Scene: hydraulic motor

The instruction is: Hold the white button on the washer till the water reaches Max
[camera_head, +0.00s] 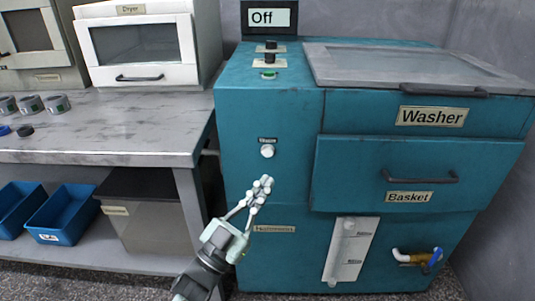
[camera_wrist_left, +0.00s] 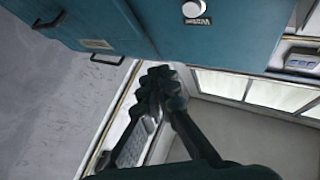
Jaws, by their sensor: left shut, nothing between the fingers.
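The teal washer (camera_head: 270,110) fills the right half of the head view. Its round white button (camera_head: 267,151) sits on the front panel below a small label, and it also shows at the top of the left wrist view (camera_wrist_left: 194,9). My left gripper (camera_head: 265,184) is shut and empty, just below the button and apart from it in the picture. Its closed fingers also show in the left wrist view (camera_wrist_left: 160,80). A pale upright level gauge (camera_head: 350,248) is on the lower front; its water level is too small to read. My right gripper is not in view.
A display (camera_head: 268,17) on top of the washer reads "Off". The basket drawer (camera_head: 410,165) is shut, and a tap (camera_head: 415,257) sticks out at lower right. A grey table (camera_head: 110,125) with a white dryer (camera_head: 140,48) stands at left. Blue bins (camera_head: 65,215) are below it.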

